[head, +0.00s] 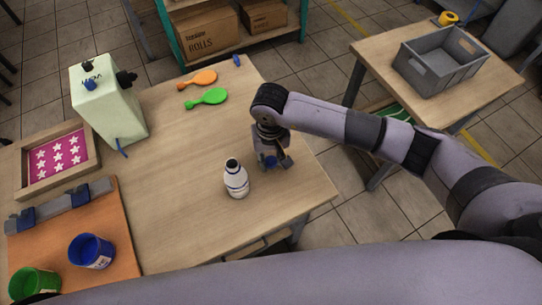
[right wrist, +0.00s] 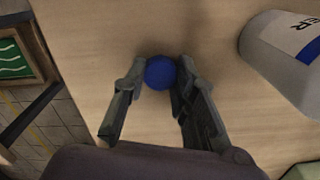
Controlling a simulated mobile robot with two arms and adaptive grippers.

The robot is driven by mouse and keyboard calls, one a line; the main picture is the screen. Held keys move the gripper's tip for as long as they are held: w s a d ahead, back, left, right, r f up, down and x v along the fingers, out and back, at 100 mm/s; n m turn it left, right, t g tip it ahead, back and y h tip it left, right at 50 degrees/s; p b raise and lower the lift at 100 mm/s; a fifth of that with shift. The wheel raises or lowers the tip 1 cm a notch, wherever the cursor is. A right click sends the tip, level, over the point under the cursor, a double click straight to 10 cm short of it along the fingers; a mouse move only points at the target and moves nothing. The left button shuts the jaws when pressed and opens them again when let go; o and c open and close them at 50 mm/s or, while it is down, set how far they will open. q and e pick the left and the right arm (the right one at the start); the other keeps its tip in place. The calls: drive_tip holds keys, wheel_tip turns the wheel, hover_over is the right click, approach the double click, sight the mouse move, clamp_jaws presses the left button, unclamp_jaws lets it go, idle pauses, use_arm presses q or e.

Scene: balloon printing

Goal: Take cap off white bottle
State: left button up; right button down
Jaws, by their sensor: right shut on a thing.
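The white bottle (head: 236,182) stands upright near the front right of the wooden table, with dark bands and a dark, uncapped-looking mouth. Its body also shows at the right edge of the right wrist view (right wrist: 280,55). My right gripper (head: 272,162) is just right of the bottle, apart from it, low over the table. In the right wrist view its fingers (right wrist: 160,78) are shut on a round blue cap (right wrist: 160,72). Whether the cap touches the table is unclear. My left gripper is not in view.
A pale green machine (head: 105,110) and a framed pink star screen (head: 60,155) are at the left. Blue (head: 90,252) and green (head: 35,283) tubs stand front left. Orange (head: 199,78) and green (head: 208,97) balloons lie at the back. The table's middle is clear.

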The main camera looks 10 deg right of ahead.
sight(271, 160)
drive_tip(key=c, duration=1.3)
unclamp_jaws()
drive_tip(key=shift+f, duration=0.1)
drive_tip(key=shift+r+p, duration=0.25)
drive_tip(key=shift+p, duration=0.1)
wheel_tip(271, 160, up, 12)
drive_tip(key=b, duration=0.3)
drive_tip(key=shift+f, duration=0.1)
